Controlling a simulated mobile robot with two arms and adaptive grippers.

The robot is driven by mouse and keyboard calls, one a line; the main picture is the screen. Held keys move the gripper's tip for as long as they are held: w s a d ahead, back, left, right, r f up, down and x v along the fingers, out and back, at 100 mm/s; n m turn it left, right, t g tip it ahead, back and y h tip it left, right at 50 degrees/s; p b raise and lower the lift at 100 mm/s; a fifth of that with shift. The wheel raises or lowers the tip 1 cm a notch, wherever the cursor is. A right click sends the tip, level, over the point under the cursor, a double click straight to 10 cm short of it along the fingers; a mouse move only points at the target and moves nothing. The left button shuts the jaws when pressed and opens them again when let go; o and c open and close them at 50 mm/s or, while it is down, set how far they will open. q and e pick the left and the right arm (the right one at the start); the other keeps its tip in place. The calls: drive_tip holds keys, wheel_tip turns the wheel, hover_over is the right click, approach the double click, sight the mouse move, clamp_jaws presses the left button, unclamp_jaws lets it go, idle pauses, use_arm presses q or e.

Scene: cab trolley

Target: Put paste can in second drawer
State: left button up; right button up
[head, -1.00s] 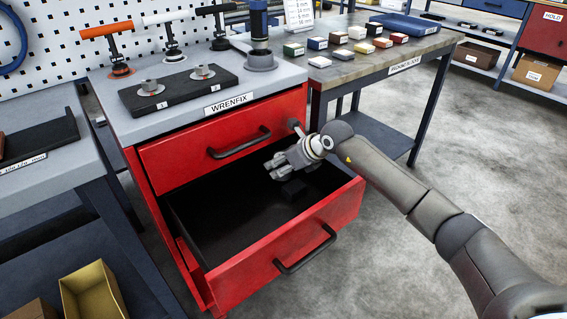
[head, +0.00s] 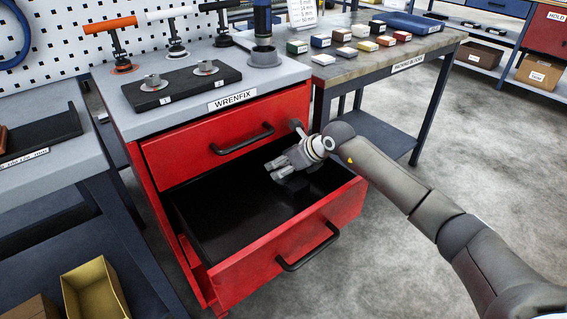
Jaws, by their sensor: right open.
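The red cabinet labelled WRENFIX has a shut upper drawer (head: 222,137) and a pulled-out second drawer (head: 318,243) with a black interior. My right gripper (head: 276,172) is over the back right part of the open drawer, with its fingers apart and nothing seen between them. A small dark shape (head: 296,190) shows in the drawer just below the gripper; I cannot tell whether it is the paste can. No can is plainly recognisable. My left gripper is out of view.
A bench (head: 350,68) with several coloured blocks stands to the right. A yellow bin (head: 95,290) is at lower left.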

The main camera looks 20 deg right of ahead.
drive_tip(key=shift+r, duration=0.3)
drive_tip(key=p+v, duration=0.2)
drive_tip(key=v, duration=0.5)
drive_tip(key=shift+w+r, duration=0.1)
drive_tip(key=shift+r, duration=0.2)
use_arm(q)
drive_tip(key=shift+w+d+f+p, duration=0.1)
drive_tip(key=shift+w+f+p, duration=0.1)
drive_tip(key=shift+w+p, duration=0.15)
use_arm(e)
drive_tip(key=v, duration=0.5)
drive_tip(key=shift+d+r, duration=0.1)
